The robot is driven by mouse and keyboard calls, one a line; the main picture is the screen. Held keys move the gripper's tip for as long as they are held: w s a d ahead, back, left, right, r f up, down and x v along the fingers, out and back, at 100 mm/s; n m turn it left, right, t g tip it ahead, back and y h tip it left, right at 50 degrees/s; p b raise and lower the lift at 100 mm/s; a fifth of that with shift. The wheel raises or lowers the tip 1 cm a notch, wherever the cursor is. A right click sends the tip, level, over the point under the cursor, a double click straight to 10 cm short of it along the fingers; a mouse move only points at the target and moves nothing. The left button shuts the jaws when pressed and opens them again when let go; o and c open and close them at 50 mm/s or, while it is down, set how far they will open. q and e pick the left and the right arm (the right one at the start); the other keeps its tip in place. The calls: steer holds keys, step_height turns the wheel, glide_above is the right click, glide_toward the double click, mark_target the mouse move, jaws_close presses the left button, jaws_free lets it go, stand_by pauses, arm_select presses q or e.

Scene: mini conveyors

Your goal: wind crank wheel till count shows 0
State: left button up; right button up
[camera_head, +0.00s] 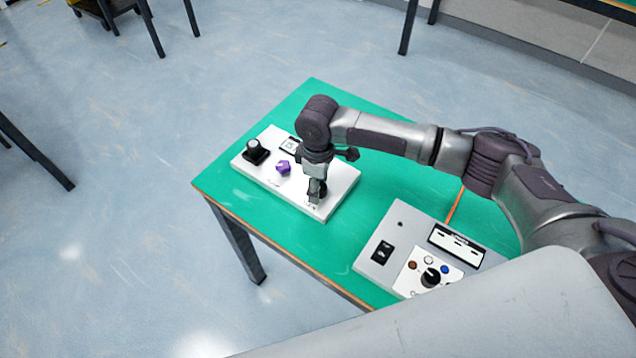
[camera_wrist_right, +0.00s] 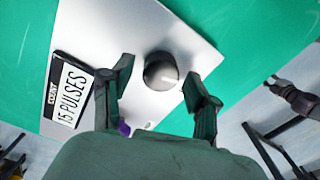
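A white panel (camera_head: 258,180) lies on the green table and bears the controls. A dark round knob (camera_wrist_right: 161,71) stands on it between the fingers of my right gripper (camera_wrist_right: 158,88) in the wrist view. The fingers are spread, with a gap on both sides of the knob. In the head view the right gripper (camera_head: 317,196) points down over the panel's right part and hides most of that knob. The count display (camera_wrist_right: 70,95) reads "15 PULSES". A purple lobed wheel (camera_head: 283,168) sits mid-panel. Which part is the crank wheel is unclear. My left gripper is out of view.
A black knob (camera_head: 255,150) stands at the panel's left end. A grey control box (camera_head: 382,268) with a dial, coloured buttons and a switch stands on the table (camera_head: 320,100) at the front right. Free green surface lies between panel and box.

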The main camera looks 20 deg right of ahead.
steer(key=c, duration=0.8)
steer(key=shift+c, duration=1.1)
steer(key=shift+r+n+p, duration=0.2)
steer(key=shift+n+p, duration=0.6)
steer(key=shift+p, duration=0.2)
steer(key=n+p, duration=0.2)
steer(key=shift+a+n, duration=0.1)
steer(key=shift+n, duration=0.2)
steer(key=n+p, duration=0.1)
steer(key=n, duration=0.1)
steer(key=shift+s+n, duration=0.1)
steer(key=shift+n, duration=0.2)
arm_select(q)
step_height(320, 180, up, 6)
steer(key=p, duration=0.1)
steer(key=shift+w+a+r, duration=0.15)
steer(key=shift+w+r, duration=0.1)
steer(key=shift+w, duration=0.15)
arm_select(e)
steer(key=shift+f+n, duration=0.15)
steer(key=shift+n, duration=1.65)
arm_select(q)
steer(key=shift+p, duration=0.3)
